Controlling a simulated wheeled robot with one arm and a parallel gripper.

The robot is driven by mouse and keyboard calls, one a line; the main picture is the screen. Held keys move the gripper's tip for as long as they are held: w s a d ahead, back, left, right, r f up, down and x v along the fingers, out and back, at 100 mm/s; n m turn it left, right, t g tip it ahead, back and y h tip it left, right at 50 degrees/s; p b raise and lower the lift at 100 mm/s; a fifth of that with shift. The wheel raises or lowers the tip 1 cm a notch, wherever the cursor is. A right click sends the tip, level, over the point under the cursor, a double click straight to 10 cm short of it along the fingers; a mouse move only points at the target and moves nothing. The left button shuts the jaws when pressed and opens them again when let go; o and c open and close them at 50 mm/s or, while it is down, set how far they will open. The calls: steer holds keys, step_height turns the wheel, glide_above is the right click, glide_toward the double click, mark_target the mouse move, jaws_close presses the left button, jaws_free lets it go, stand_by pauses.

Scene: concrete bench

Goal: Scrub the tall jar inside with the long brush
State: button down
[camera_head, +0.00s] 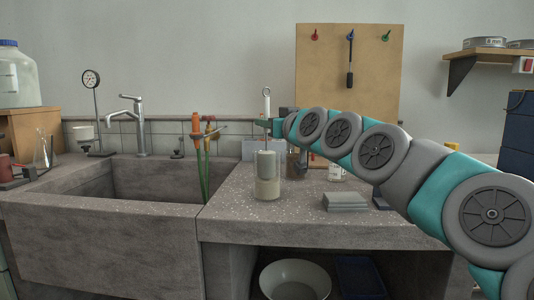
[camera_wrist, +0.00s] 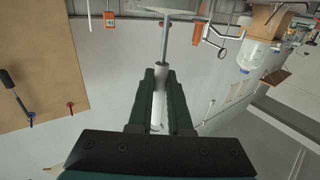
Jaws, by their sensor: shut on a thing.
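The tall jar (camera_head: 267,192) is a clear cylinder standing upright on the bench top, right of the sink, with a beige band low inside. The long brush (camera_head: 266,104) is upright, with a ring at its top, a white handle and a pale grey head that appears inside the upper part of the jar. My gripper (camera_head: 268,123) is above the jar, shut on the brush handle. In the wrist view my gripper (camera_wrist: 160,88) has its dark fingers on both sides of the white handle of the brush (camera_wrist: 158,108), with a thin grey shaft beyond.
The sink basin (camera_head: 100,205) with its tap (camera_head: 140,128) lies left. A grey stack (camera_head: 345,202) and a white mug (camera_head: 336,173) stand right.

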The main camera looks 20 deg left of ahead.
step_height(320, 180, down, 4)
steer(key=shift+r+b, duration=0.2)
steer(key=shift+b, duration=0.65)
steer(key=shift+r+p, duration=3.65)
steer(key=shift+r, duration=3.2)
